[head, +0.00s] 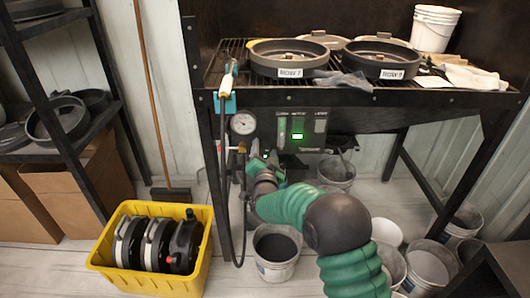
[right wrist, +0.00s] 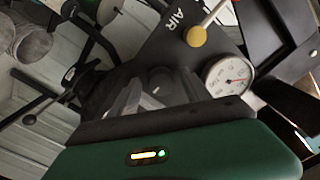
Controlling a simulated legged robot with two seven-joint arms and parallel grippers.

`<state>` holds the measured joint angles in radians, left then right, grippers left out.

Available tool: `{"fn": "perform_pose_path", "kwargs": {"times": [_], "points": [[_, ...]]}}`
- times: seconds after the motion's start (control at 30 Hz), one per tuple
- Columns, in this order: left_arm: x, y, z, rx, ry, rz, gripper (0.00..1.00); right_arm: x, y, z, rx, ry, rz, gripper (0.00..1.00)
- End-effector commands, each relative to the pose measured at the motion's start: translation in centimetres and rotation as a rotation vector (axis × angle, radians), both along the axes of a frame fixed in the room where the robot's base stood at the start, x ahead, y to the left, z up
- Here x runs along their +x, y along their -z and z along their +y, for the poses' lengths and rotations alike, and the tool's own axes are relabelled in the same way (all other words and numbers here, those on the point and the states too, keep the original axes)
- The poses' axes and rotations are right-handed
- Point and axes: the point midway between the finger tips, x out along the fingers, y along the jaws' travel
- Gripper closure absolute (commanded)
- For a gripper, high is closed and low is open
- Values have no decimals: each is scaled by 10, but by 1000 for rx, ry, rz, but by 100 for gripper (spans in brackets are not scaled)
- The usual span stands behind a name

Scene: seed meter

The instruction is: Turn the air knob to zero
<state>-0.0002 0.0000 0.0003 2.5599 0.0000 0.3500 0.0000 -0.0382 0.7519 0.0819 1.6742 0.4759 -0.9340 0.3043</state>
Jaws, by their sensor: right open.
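The AIR label and a small yellow knob (right wrist: 196,36) beside it sit on a dark panel in the right wrist view. In the head view a small brass-yellow part (head: 242,147) shows just under the gauge. The round white gauge (head: 243,123) is also close by the knob in the right wrist view (right wrist: 228,76). My right gripper (head: 259,160) is in front of the panel, just right of and below the yellow part. Its fingers (right wrist: 150,98) are open, with nothing seen between them, and apart from the knob. My left gripper is not in view.
A control box with a green lit display (head: 297,135) hangs right of the gauge. A dark hose (head: 224,180) hangs at the left. The bench (head: 345,97) above holds round meters. A yellow crate (head: 107,274) and a bucket (head: 278,270) stand on the floor below.

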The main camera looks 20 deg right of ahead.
Motion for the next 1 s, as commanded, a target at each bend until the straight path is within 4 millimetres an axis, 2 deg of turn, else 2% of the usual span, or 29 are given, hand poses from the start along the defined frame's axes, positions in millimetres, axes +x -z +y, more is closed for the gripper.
{"fn": "perform_pose_path", "kwargs": {"times": [0.07, 0.5, 0.77, 1.0], "points": [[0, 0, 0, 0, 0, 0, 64, 0, 0, 0, 1, 0, 0, 44], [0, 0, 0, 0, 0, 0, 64, 0, 0, -1, 1, 2, -1, 100], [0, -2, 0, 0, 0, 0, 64, 0, -2, -2, -14, 3, 1, 100], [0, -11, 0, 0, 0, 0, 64, 0, -4, -2, -103, 4, 26, 100]]}}
